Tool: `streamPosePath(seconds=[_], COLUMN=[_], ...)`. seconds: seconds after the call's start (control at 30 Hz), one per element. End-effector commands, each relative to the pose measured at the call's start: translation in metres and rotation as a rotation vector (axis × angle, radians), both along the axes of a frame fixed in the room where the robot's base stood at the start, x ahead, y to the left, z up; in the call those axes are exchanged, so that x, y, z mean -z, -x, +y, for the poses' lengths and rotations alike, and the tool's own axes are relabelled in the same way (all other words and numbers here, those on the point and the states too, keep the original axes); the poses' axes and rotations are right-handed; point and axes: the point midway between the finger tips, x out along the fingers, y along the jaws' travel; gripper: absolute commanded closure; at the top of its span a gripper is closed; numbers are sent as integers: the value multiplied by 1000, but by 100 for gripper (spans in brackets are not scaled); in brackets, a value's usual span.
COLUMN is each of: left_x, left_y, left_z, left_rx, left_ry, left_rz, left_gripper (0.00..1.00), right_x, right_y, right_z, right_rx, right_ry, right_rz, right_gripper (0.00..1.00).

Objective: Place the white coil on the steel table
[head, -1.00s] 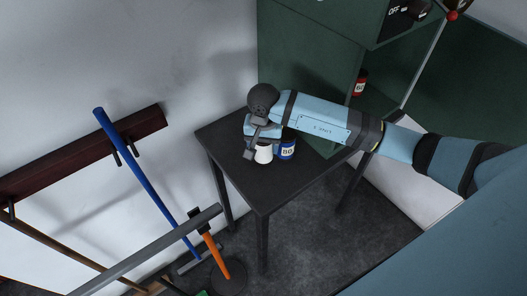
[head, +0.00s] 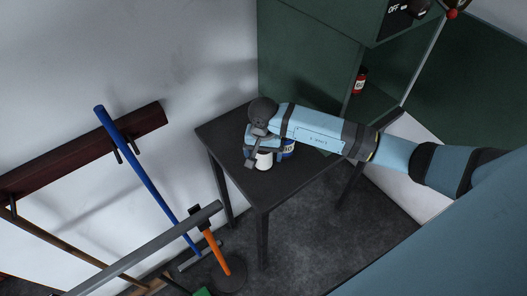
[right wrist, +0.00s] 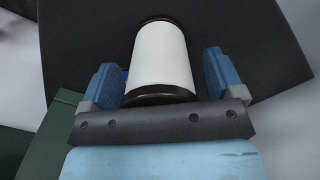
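The white coil (head: 264,160) is at the steel table's (head: 265,195) top, near its middle, and appears to stand upright on it. The table is dark, with thin legs. My right gripper (head: 256,152) is at the coil and hides part of it. In the right wrist view the white coil (right wrist: 160,55), with dark end flanges, lies between the two blue fingers (right wrist: 160,80). Small gaps show on both sides, so the gripper is open around it. My left gripper is not in view.
A blue labelled coil (head: 288,148) stands just right of the white one, partly covered by my right arm. A red coil (head: 359,81) sits in the green cabinet (head: 310,75). Long-handled tools (head: 150,185) lean on a rack at left. The table's front is clear.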

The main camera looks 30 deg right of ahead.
Motion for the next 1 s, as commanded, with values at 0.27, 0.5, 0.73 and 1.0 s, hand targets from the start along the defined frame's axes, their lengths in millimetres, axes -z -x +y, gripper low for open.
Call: streamPosePath(seconds=[0.27, 0.5, 0.73, 1.0], left_x=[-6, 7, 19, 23], left_y=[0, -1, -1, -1], left_z=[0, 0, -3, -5], left_rx=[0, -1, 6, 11], left_ry=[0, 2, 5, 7], left_rz=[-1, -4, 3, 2], left_gripper=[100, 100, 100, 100], right_x=[-5, -43, -92, -121], right_y=[1, -1, -1, 0], right_z=[0, 0, 0, 0], right_rx=[0, -3, -1, -1], right_ry=[-1, 1, 2, -1], right_rz=[1, -6, -4, -1], right_gripper=[13, 13, 13, 13])
